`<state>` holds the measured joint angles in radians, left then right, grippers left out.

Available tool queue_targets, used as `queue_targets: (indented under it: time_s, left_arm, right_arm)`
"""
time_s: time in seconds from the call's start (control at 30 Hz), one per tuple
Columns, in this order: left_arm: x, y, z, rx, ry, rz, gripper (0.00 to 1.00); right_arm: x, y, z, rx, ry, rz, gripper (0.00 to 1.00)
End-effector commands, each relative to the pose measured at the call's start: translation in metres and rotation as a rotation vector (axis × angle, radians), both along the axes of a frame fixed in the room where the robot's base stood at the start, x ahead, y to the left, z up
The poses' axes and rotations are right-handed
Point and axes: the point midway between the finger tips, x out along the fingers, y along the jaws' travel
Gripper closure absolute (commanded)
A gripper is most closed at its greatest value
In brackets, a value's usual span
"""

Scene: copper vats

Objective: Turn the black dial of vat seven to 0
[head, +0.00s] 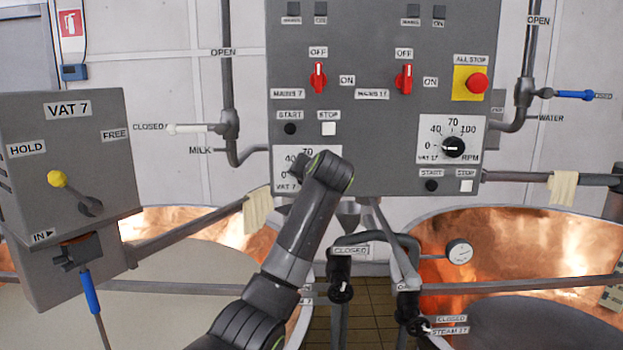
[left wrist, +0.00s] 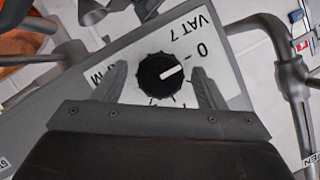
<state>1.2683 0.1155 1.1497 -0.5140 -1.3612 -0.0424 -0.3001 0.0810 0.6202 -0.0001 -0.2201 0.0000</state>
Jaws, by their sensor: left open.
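The black dial (left wrist: 160,74) of vat seven sits on its white plate (left wrist: 212,48) in the left wrist view, where the lettering appears upside down. Its white pointer aims right and slightly up, close to the 0 mark; I cannot tell whether it is exactly on it. My left gripper (left wrist: 158,70) is open, one finger on each side of the dial, with visible gaps. In the head view my left arm reaches up to the grey panel (head: 380,120) and covers most of the vat seven dial plate (head: 288,158). My right gripper is out of view.
The similar vat 17 dial (head: 453,147) is to the right, below the red all-stop button (head: 477,83). Red switches (head: 318,77) and start and stop buttons are above my arm. The VAT 7 lever box (head: 70,160) is left; pipes and copper vats (head: 430,230) lie below.

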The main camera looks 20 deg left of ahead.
Motion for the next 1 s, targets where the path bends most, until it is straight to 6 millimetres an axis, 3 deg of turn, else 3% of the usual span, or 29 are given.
queue_targets:
  time_s: [0.27,0.7,1.0]
  left_arm:
    - [-0.025,-0.014,0.007,-0.002,-0.005,-0.001,0.35]
    - [-0.111,-0.063,0.041,-0.002,-0.005,-0.004,0.35]
    - [-0.141,-0.078,0.054,-0.001,0.0,-0.001,0.35]
  right_arm:
    - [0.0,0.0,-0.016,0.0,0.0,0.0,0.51]
    - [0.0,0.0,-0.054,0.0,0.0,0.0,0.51]
    - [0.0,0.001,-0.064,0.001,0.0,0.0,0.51]
